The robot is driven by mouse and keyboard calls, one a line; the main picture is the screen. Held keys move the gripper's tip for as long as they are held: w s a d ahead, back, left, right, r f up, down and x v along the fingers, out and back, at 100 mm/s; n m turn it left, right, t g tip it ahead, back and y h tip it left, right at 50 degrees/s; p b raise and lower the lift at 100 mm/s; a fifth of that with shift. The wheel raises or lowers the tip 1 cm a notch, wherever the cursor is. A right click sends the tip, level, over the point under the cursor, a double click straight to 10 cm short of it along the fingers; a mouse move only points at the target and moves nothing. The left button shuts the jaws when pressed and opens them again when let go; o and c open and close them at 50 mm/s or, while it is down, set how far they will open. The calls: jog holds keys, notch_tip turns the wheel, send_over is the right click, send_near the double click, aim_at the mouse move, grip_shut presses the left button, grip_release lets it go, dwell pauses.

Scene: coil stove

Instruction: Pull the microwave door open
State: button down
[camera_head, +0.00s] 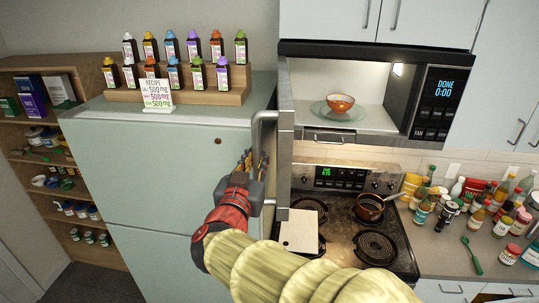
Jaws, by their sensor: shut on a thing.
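The microwave (441,100) hangs above the stove, and its lit inside shows. Its door (285,150) stands open at the left, seen nearly edge-on and swung out toward me. The door's grey handle (262,122) is on the door's left-facing side. My gripper (247,160) is at this handle, shut on it; the fingers partly hide the contact. Inside the microwave, an orange bowl (340,103) sits on a glass turntable (322,112).
A pale green fridge (150,190) with a bottle rack (205,97) and recipe sign stands close left of the door. Below is the coil stove (340,250) with a copper pan (370,208). Several bottles crowd the right counter (445,255).

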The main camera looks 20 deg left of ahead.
jog(key=shift+s+a, duration=0.1)
jog(key=shift+a, duration=0.35)
jog(key=c, duration=2.2)
grip_release()
jog(key=shift+o, duration=1.2)
jog(key=shift+s+r, duration=0.1)
jog(key=shift+s, duration=0.05)
jog(key=shift+o, duration=1)
jog(key=shift+d, duration=0.1)
jog(key=s+d, duration=0.1)
jog(key=s, duration=1)
jog(key=shift+s, duration=0.4)
